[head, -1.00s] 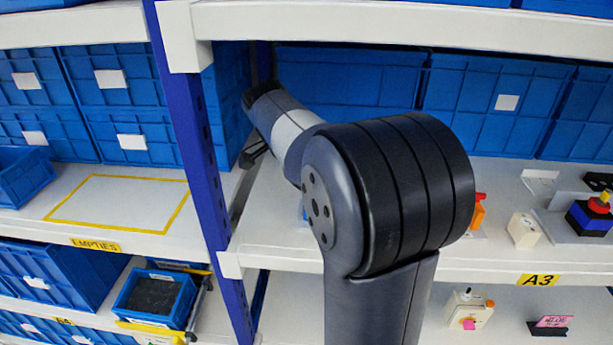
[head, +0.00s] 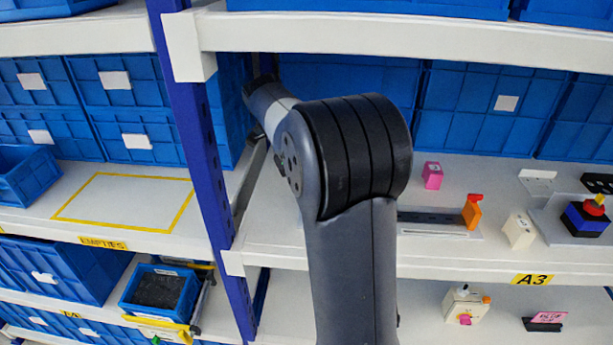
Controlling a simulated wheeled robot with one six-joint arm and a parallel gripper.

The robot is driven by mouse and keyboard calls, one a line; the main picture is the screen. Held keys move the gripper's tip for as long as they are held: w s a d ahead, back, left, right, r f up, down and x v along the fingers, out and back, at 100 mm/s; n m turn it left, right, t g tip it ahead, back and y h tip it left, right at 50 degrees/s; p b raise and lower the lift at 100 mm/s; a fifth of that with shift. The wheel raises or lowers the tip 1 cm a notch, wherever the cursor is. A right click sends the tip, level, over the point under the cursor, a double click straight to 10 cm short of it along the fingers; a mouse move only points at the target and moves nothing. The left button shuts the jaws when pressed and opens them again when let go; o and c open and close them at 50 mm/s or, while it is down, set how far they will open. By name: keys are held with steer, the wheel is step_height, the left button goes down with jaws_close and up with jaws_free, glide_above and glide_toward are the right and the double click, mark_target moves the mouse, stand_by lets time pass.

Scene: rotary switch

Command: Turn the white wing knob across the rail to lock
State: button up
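I cannot make out a white wing knob; my arm covers part of the shelf where it could be. A dark flat rail (head: 432,217) lies on the middle shelf, right of my arm, its left end hidden behind the arm. An orange piece with a red top (head: 472,212) stands at the rail's right end. My gripper (head: 256,134) is at the back left near the blue post, almost wholly hidden behind my arm. Only a small dark part shows, so its opening is unclear. It is well apart from the visible rail.
A pink block (head: 432,175), a white block (head: 520,230) and a red, yellow and blue stacked switch (head: 587,216) stand on the shelf (head: 440,250). The blue post (head: 197,135) is close left of my arm. Blue bins (head: 475,108) line the back.

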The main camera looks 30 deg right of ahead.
stand_by(0.3)
steer(key=o, duration=1)
steer(key=v, duration=0.7)
steer(key=shift+w+r, duration=0.1)
steer(key=shift+r, duration=0.15)
